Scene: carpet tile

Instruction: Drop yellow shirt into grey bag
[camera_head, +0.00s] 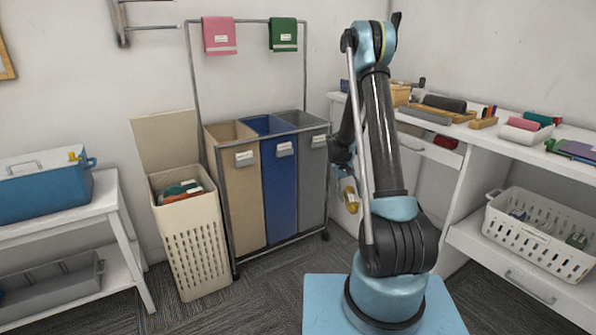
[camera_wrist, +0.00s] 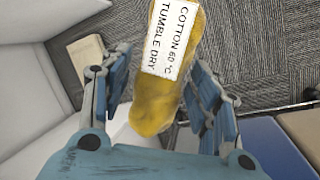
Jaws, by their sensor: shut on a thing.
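The yellow shirt (camera_wrist: 155,105) is a rolled yellow bundle with a white label reading "COTTON 60 °C TUMBLE DRY". My gripper (camera_wrist: 162,78) is shut on it, with a finger on either side in the wrist view. In the head view the yellow shirt (camera_head: 350,195) shows small beside my arm, which hides part of the gripper. The grey bag (camera_head: 312,185) is the right one of three bags in the wheeled rack, just left of the shirt in the head view. Its top is open.
A blue bag (camera_head: 281,190) and a tan bag (camera_head: 240,205) hang beside the grey one. Rack posts rise behind with pink (camera_head: 219,37) and green (camera_head: 283,34) cloths. A filled hamper (camera_head: 190,240) stands left. White cabinets (camera_head: 480,165) stand right.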

